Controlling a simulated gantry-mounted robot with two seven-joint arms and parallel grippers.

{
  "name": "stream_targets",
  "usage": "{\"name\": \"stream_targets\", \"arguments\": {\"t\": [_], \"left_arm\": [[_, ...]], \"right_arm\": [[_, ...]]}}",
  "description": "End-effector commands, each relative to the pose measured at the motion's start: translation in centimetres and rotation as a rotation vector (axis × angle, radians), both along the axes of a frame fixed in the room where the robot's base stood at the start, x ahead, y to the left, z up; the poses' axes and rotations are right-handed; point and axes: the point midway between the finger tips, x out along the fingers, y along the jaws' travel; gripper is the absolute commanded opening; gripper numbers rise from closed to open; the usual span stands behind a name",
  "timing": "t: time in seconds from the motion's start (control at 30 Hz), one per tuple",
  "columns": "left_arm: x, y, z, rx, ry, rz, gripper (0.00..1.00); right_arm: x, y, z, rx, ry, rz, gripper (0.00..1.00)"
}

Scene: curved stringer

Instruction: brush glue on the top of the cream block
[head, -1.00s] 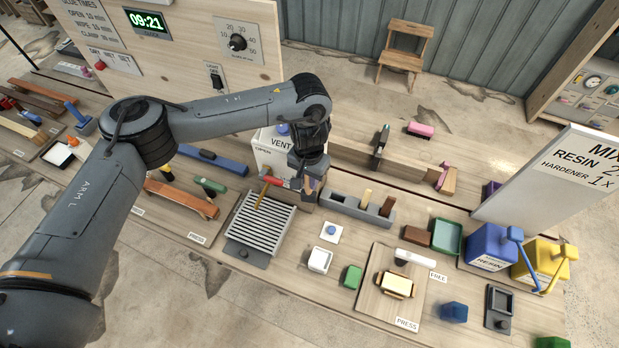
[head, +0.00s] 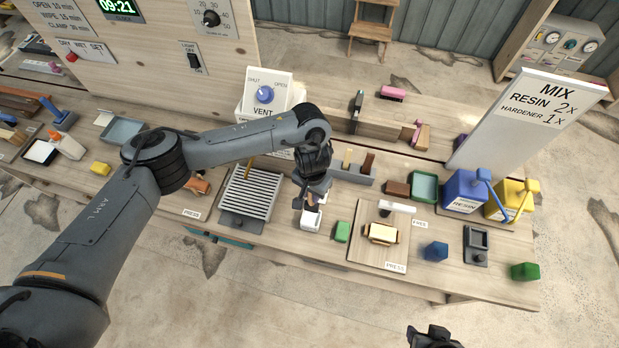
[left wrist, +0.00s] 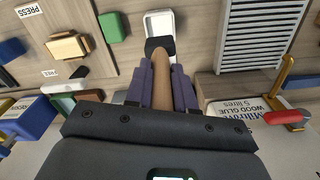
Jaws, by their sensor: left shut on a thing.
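My left gripper (head: 312,190) is shut on a brush, whose brown handle (left wrist: 161,82) stands between the fingers in the left wrist view. The brush's dark head (left wrist: 160,45) points at the white tub (left wrist: 159,22) and overlaps its near edge there; I cannot tell whether they touch. The white tub (head: 311,220) is just below the gripper in the head view. The cream block (head: 381,233), with brown sides, sits on the wooden press board (head: 366,256) to the right; it also shows in the left wrist view (left wrist: 66,48). My right gripper (head: 432,337) only peeks in at the bottom edge.
A green block (head: 342,231) stands between tub and press board. A grey slotted rack (head: 350,175) with upright handles is behind. A slatted grille (head: 250,193) lies left of the tub. Resin (head: 465,190) and yellow (head: 508,200) containers stand at the right.

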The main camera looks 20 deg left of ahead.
Motion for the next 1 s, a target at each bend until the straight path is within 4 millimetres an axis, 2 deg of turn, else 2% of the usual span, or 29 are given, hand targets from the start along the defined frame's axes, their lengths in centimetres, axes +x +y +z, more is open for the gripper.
{"name": "stream_targets", "arguments": {"t": [0.47, 0.73, 1.0], "left_arm": [[-0.3, 0.0, -0.2, 0.0, 0.0, 0.0, 0.0], [-0.3, 0.0, 0.0, 0.0, 0.001, 0.0, 0.0], [-0.3, 0.0, -2.4, -0.001, 0.0, 0.0, 0.0]], "right_arm": [[0.1, -0.1, 0.2, -0.004, -0.005, 0.003, 0.43], [0.1, 0.0, 1.4, -0.001, -0.003, 0.002, 0.43], [0.1, 0.1, 0.2, 0.003, -0.002, -0.001, 0.43]]}}
